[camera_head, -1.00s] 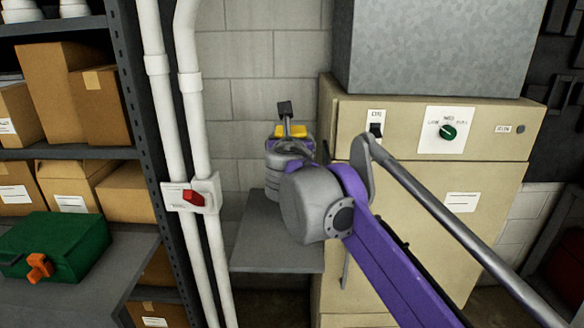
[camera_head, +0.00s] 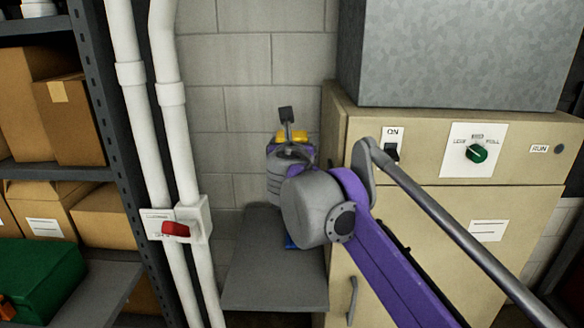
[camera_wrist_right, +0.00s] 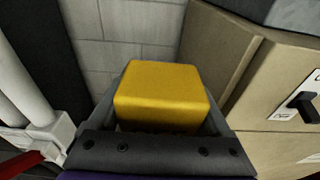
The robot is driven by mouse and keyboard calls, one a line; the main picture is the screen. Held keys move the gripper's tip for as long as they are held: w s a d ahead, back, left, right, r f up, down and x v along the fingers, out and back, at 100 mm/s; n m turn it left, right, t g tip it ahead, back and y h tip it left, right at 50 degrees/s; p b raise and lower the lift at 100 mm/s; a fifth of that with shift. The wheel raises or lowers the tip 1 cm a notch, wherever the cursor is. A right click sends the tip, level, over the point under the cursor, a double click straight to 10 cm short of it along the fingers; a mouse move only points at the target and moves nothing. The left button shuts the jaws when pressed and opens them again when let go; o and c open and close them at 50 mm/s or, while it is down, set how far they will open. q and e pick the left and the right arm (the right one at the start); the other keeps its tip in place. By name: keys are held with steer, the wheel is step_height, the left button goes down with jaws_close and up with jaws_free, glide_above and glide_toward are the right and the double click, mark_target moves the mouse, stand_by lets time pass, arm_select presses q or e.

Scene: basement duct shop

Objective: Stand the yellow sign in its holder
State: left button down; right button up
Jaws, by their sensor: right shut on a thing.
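The yellow sign (camera_wrist_right: 160,98) fills the middle of the right wrist view as a yellow block between the fingers. My right gripper (camera_head: 289,143) is shut on it. In the head view only small yellow patches of the sign (camera_head: 301,137) show beside the gripper, in front of the block wall. They are above the grey shelf (camera_head: 262,285). A small blue piece (camera_head: 290,242) shows behind my right arm, just above the shelf; I cannot tell whether it is the holder. My arm hides part of the shelf. My left gripper is out of view.
A beige cabinet (camera_head: 440,220) with a switch and green knob (camera_head: 476,154) stands close on the right. Boxes and a green case (camera_head: 45,275) fill the left shelving. The front of the grey shelf looks clear.

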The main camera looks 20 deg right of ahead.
steer(key=shift+f, duration=2.2)
steer(key=shift+w, duration=0.1)
steer(key=shift+f, duration=0.2)
steer(key=o, duration=1.3)
steer(key=shift+c, duration=0.2)
steer(key=shift+r, duration=0.2)
steer(key=b+v, duration=0.1)
steer(key=v, duration=1.1)
